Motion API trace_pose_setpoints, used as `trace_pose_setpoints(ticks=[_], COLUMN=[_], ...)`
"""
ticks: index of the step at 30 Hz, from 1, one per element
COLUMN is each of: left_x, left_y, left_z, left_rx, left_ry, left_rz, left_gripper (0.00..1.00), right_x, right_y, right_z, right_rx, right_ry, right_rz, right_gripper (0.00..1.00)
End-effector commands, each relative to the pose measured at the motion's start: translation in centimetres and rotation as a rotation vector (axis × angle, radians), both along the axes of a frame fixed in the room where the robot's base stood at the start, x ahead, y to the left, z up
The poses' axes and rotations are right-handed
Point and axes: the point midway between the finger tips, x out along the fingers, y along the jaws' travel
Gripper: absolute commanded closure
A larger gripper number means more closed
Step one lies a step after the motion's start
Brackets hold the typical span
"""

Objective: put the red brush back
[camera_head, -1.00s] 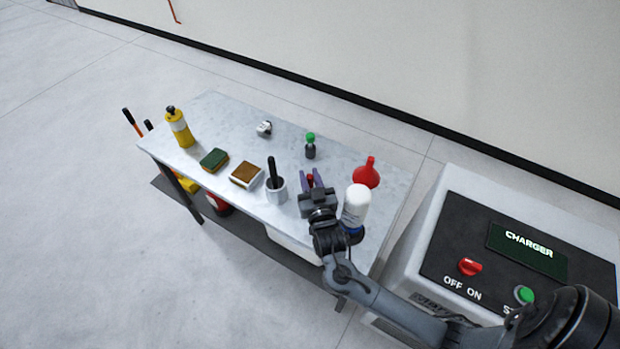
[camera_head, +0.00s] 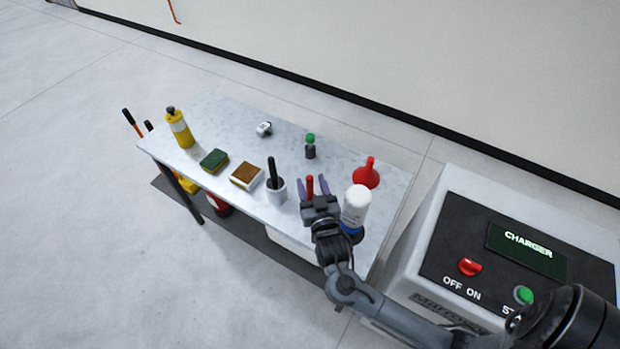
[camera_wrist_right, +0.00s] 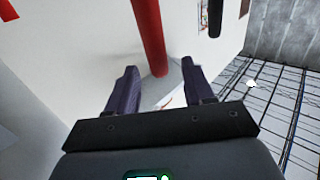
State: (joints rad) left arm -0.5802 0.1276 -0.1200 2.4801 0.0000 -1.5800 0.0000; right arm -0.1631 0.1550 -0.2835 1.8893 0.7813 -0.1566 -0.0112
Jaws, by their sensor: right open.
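The red brush (camera_head: 310,184) shows as an upright red handle near the front of the table. In the right wrist view the red brush (camera_wrist_right: 150,40) stands between and just beyond my fingers, with a gap on both sides. Its lower end meets a small greyish thing that my gripper partly hides, so I cannot tell whether it is in a holder. My right gripper (camera_head: 312,188) is open, with purple fingers on either side of the handle; it also shows in the right wrist view (camera_wrist_right: 160,76). My left gripper is not in view.
A red funnel (camera_head: 367,175), green-capped bottle (camera_head: 310,150), sponges (camera_head: 215,160) and yellow bottle (camera_head: 179,130) stand around the table (camera_head: 225,115).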

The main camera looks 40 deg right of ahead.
Motion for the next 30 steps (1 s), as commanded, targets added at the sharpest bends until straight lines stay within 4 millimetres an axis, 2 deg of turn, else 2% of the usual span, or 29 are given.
trace_pose_setpoints(ticks=[6,12,20,26,30], left_x=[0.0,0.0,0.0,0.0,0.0], left_y=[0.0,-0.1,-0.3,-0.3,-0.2], left_z=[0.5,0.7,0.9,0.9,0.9], left_rx=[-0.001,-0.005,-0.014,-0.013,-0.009], left_ry=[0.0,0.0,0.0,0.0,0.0], left_rz=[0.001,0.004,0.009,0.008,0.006], left_gripper=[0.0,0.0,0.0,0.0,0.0], right_x=[-3.8,-6.7,-8.2,-8.4,-10.3], right_y=[1.9,3.3,4.5,6.6,9.2], right_z=[0.0,0.0,-0.4,-2.7,-4.6], right_rx=[0.004,0.003,0.027,0.145,0.223], right_ry=[0.003,0.002,0.035,0.242,0.488], right_rz=[0.0,-0.001,0.025,0.166,0.314], right_gripper=[0.48,0.48,0.48,0.48,0.48])
